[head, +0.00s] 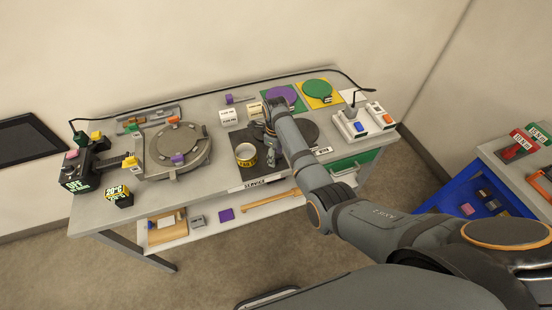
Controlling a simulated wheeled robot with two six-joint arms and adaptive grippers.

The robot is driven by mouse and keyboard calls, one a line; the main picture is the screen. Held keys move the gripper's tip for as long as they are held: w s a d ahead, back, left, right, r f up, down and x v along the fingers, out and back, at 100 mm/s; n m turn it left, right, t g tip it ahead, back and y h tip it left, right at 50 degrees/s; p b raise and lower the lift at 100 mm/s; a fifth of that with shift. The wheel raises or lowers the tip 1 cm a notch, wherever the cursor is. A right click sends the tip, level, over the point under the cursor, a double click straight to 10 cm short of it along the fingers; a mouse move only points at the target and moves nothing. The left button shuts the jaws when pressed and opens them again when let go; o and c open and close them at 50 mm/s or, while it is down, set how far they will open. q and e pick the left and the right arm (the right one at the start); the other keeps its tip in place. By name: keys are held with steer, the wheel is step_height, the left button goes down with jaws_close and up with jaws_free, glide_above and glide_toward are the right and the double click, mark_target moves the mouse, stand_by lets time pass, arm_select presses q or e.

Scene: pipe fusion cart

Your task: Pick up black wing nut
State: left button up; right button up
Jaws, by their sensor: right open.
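I cannot make out a black wing nut in the head view; it may be hidden by my right arm or too small and dark to tell. My right gripper (270,158) is open over the dark mat (221,156) marked SERVICE, just right of a roll of yellow tape (246,155). Nothing shows clearly between its fingers. The arm and wrist cover part of a dark round plate (305,132) behind them. My left gripper is out of view.
A round clamp fixture (178,150) and a black device marked OFF (78,171) stand at the left of the cart. Purple (282,97) and green (317,89) discs lie at the back. A switch box (352,124) is at the right. A lower shelf (190,236) holds parts.

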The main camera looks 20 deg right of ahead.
steer(key=shift+f, duration=0.8)
jaws_close()
steer(key=shift+r, duration=0.15)
